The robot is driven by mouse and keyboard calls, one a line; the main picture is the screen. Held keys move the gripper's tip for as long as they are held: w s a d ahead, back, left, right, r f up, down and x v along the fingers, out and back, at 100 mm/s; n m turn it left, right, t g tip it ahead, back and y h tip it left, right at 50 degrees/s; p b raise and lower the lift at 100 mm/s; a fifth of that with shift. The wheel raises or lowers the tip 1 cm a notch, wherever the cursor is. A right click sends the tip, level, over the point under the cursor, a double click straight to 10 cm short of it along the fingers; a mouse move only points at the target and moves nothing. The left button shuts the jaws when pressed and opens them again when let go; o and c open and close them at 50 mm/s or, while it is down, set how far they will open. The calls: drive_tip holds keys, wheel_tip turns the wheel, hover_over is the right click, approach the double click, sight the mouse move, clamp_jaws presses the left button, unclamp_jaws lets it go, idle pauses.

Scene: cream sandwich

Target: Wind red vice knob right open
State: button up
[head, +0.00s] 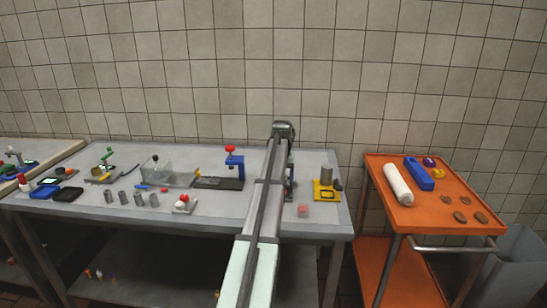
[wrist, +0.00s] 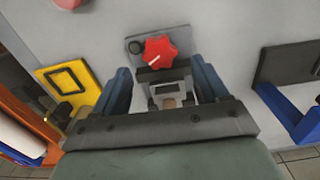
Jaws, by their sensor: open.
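My gripper (wrist: 160,68) is open, with one blue-grey finger on either side of the vice. The fingers look apart from the knob, and nothing is held. How far open the vice jaws stand is hard to tell. In the head view my arm hides the vice and knob.
A yellow stand (head: 326,190) is right of my arm, with a pink disc (head: 303,210) nearer the front edge. A blue press (head: 235,168) with a red top is left. An orange cart (head: 440,228) stands right of the grey table (head: 215,219).

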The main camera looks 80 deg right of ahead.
drive_tip(key=w+r+n+t, duration=0.1)
drive_tip(key=r+n, duration=0.4)
drive_tip(key=n, duration=0.4)
drive_tip(key=w+a+r+n, duration=0.1)
drive_tip(key=w+r+n, duration=0.1)
drive_tip(key=r+n, duration=0.3)
drive_tip(key=n, duration=0.4)
drive_tip(key=shift+n+t+y, duration=0.3)
drive_tip(key=shift+t+y, duration=0.1)
idle(0.6)
drive_tip(key=shift+c, duration=0.3)
